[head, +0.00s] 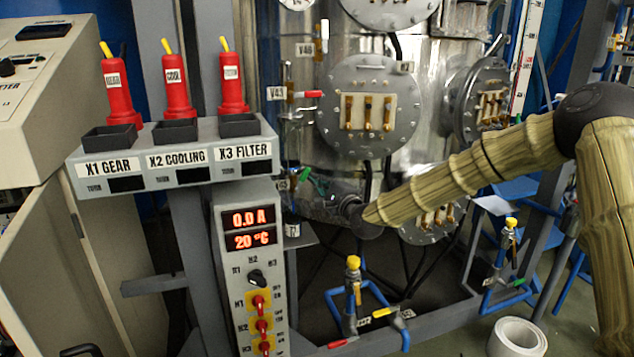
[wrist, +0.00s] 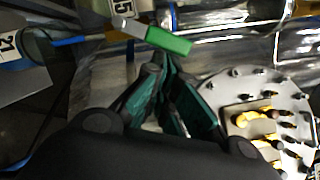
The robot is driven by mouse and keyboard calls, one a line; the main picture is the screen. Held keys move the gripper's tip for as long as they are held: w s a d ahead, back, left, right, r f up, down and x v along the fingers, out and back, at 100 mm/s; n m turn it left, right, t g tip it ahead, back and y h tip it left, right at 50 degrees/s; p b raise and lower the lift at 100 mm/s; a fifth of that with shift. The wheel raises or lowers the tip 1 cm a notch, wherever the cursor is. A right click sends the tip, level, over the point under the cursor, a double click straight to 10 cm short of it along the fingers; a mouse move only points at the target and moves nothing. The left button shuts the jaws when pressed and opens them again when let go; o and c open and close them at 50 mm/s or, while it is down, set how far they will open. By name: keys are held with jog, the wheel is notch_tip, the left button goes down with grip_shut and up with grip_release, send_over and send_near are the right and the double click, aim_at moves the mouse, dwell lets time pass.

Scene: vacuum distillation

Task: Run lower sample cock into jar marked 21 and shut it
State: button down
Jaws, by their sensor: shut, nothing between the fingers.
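A sample cock with a green lever (head: 306,173) sits low on the steel vessel's left side in the head view. In the wrist view, the green lever (wrist: 168,40) lies just beyond my fingertips, with a pale metal stem at its left end. My gripper (wrist: 166,72) has its green-padded fingers together and empty, just below the lever. Whether they touch it I cannot tell. In the head view, the dark end of my gripper (head: 352,212) is in front of the lower vessel.
A red-handled valve (head: 308,94) sits above the green one. A bolted flange (head: 370,150) is to its right, close to my gripper in the wrist view (wrist: 245,95). A control post (head: 255,270) stands left. Yellow-topped valves and blue pipes run below.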

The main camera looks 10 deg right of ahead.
jog(key=s+d+f, duration=0.3)
jog(key=s+d, duration=0.4)
jog(key=s, duration=0.1)
jog(key=shift+s, duration=0.35)
jog(key=c, duration=2.2)
grip_release()
jog(key=shift+d+f, duration=0.1)
